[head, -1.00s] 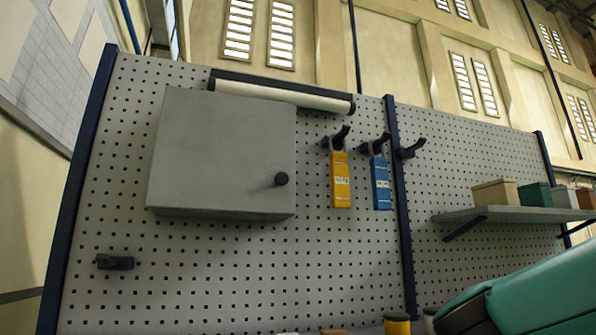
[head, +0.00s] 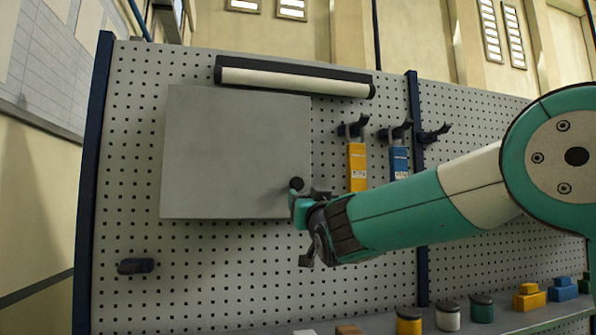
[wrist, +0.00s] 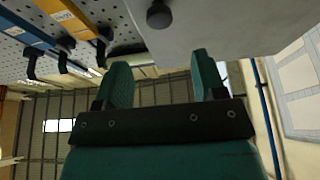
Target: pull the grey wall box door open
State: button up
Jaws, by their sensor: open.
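The grey wall box door (head: 235,150) hangs on the pegboard at left in the head view and looks shut. Its dark round knob (head: 297,184) sits at the lower right of the door. My gripper (head: 298,205) is at the knob, overlapping its lower edge in the head view. In the wrist view my gripper (wrist: 163,78) has its two green fingers apart, with nothing between them. The knob (wrist: 159,14) is beyond the fingertips there, roughly centred between them, on the grey door face (wrist: 205,20). I cannot tell whether a finger touches it.
A yellow tag (head: 357,166) and a blue tag (head: 398,160) hang on hooks just right of the box. A white roll (head: 295,82) is above it. A black peg (head: 136,266) sticks out lower left. Jars (head: 448,315) and blocks stand on a shelf below.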

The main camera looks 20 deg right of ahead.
aim_at(297, 184)
jog(key=p+x, duration=0.5)
jog(key=x, duration=0.3)
jog(key=shift+w+r, duration=0.1)
jog(key=shift+r, duration=0.15)
jog(key=shift+w+p, duration=0.55)
jog(key=shift+w, duration=0.15)
